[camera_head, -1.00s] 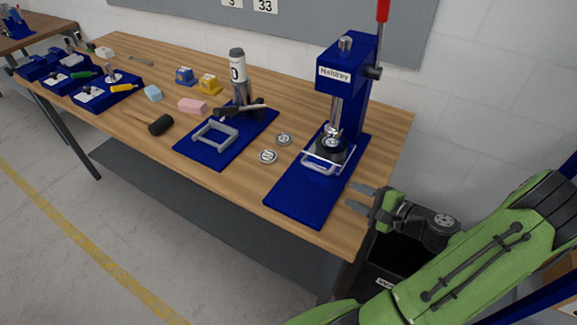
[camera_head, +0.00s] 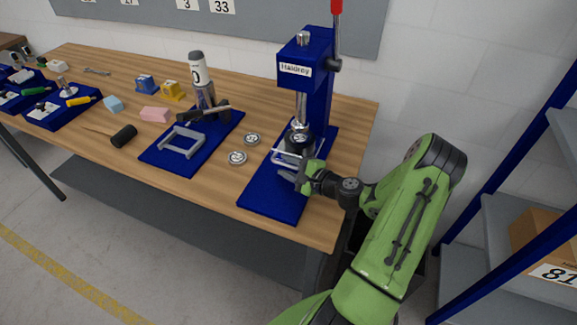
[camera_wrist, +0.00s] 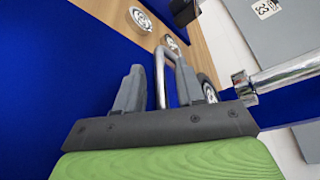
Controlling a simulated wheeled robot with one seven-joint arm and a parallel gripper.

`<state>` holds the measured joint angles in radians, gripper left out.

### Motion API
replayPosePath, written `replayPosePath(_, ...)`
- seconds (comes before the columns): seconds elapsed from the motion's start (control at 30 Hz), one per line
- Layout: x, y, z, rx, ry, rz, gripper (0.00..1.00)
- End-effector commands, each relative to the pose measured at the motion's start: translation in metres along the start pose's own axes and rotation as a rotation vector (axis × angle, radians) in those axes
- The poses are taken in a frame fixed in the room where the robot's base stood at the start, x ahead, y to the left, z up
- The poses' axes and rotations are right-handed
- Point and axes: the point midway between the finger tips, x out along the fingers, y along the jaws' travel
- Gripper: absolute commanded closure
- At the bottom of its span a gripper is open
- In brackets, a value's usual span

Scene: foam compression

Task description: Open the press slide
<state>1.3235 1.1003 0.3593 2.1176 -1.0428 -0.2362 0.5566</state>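The blue press (camera_head: 304,75) stands at the right end of the table on a blue base plate (camera_head: 272,200). Its slide has a U-shaped metal handle (camera_head: 281,156) at the front, below the dark round press head. My gripper (camera_head: 291,175) is at this handle, in front of the press. In the wrist view my gripper (camera_wrist: 159,68) is open, and the handle (camera_wrist: 161,84) shows between and beyond its two grey fingers. I cannot tell whether a finger touches it. My gripper partly hides the slide in the head view.
Two metal discs (camera_head: 237,158) lie left of the press. A shelf with a cardboard box (camera_head: 540,230) stands at right.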

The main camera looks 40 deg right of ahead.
Motion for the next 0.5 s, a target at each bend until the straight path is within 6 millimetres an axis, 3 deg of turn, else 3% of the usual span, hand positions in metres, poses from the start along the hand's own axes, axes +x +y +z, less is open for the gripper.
replayPosePath(0.2, 0.0003, -0.0001, 0.0000, 0.000, 0.000, 0.000, 0.63)
replayPosePath(0.43, 0.0001, 0.0000, 0.0000, 0.000, 0.000, 0.001, 0.99)
replayPosePath(0.5, 0.0000, 0.0000, 0.0000, 0.000, 0.000, 0.001, 1.00)
